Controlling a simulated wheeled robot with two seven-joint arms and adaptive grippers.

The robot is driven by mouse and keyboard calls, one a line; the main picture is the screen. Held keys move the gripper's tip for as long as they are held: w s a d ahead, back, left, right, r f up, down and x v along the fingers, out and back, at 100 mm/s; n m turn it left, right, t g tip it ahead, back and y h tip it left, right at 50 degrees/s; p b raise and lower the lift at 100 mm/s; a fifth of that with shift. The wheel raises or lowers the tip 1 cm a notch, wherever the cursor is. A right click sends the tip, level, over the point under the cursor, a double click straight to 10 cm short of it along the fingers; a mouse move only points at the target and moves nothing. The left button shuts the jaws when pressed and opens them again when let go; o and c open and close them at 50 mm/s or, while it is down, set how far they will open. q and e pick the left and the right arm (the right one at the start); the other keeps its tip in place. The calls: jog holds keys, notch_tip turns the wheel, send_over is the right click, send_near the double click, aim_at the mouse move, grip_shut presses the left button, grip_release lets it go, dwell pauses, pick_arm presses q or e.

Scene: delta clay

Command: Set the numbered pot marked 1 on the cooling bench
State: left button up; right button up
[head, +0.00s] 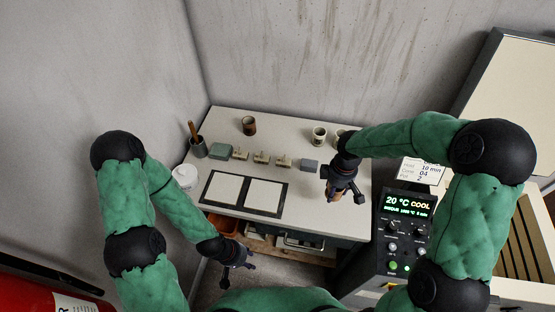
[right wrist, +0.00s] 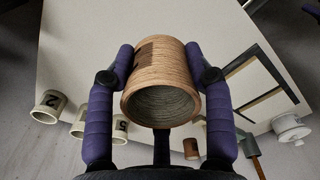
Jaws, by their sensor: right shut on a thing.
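My right gripper (head: 338,198) is above the front right of the worktable. In the right wrist view, its purple fingers (right wrist: 160,85) are shut on a brown, wood-grained pot (right wrist: 160,75). The pot's open mouth faces the camera; a dark mark shows on its side, but I cannot read it surely. The held pot is mostly hidden by the gripper in the head view. My left gripper (head: 238,268) is open and empty, low in front of the table. A slatted surface (head: 524,240) stands at the far right; I cannot tell whether it is the cooling bench.
On the worktable (head: 225,120) stand another brown pot (head: 249,126), cream pots (head: 319,136), one marked 2 (right wrist: 47,106), small blocks (head: 260,158) and a framed pair of white panels (head: 244,193). A control box (head: 408,225) reading 20 °C COOL stands right of the table.

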jog(key=s+d+r+n+p, duration=0.2)
jog(key=s+d+n, duration=0.2)
jog(key=d+n, duration=0.5)
jog(key=s+d+r+n+p, duration=0.1)
jog(key=s+d+r+n, duration=0.1)
jog(key=s+d+n, duration=0.5)
jog(key=n+b, duration=0.2)
jog(key=b, duration=0.1)
send_over(349, 205)
jog(key=f, duration=0.9)
jog(key=shift+s+d+f, duration=0.3)
jog(key=shift+d, duration=0.05)
jog(key=f, duration=0.1)
jog(key=f+b, duration=0.1)
jog(key=f, duration=0.1)
jog(key=shift+w+a+f+b, duration=0.2)
jog(key=shift+w+a+b, duration=0.05)
jog(key=shift+a+b, duration=0.15)
jog(key=shift+d+f, duration=0.1)
jog(key=shift+f, duration=0.15)
jog(key=shift+f, duration=0.1)
jog(key=o, duration=1.3)
